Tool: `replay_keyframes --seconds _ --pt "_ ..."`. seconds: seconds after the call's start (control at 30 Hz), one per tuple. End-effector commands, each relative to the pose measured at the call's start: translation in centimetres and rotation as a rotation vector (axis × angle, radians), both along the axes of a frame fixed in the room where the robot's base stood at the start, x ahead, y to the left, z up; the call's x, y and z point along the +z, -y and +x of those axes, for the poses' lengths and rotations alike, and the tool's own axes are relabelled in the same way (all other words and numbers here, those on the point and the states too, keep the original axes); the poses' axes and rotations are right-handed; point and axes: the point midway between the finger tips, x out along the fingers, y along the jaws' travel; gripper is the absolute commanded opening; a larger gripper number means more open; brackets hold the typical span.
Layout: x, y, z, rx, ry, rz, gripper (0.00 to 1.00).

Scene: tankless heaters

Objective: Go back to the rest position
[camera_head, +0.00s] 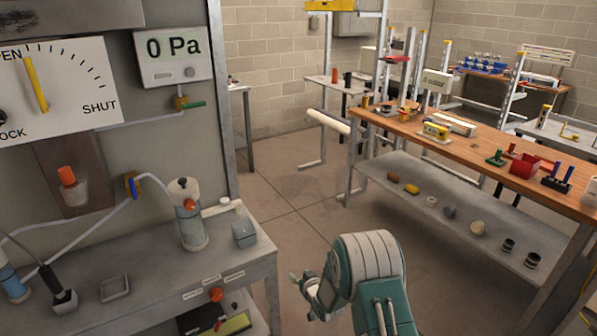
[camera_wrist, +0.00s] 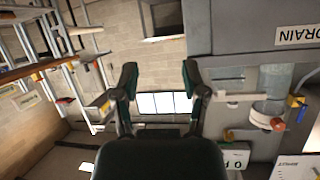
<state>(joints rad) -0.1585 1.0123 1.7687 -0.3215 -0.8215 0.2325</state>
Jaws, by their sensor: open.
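My gripper (camera_wrist: 160,84) is open in the wrist view, its two dark fingers apart with nothing between them. My teal and white arm rises at the bottom centre of the head view, with the gripper (camera_head: 303,286) partly seen at its left side. It is over the floor, between the grey bench on the left and the wooden table on the right. The wrist view is turned upside down.
The wall panel has a dial (camera_head: 40,85), a "0 Pa" display (camera_head: 174,57) and an orange-topped knob (camera_head: 68,177). The grey bench (camera_head: 130,290) carries a clear cylinder (camera_head: 188,220). The wooden table (camera_head: 400,127) holds several items. Floor (camera_head: 290,205) between them is clear.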

Motion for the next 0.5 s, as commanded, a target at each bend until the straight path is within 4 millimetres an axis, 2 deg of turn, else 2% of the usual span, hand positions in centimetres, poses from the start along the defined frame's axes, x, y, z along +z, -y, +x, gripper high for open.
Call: replay_keyframes --seconds 0.03,0.27,0.5 --pt "2.4 0.6 0.3 -0.017 -0.005 -0.017 0.57" --pt "10.6 3.6 -0.6 -0.092 -0.073 -0.096 0.57" --pt "18.4 6.8 -4.0 -0.167 -0.154 -0.157 0.57"
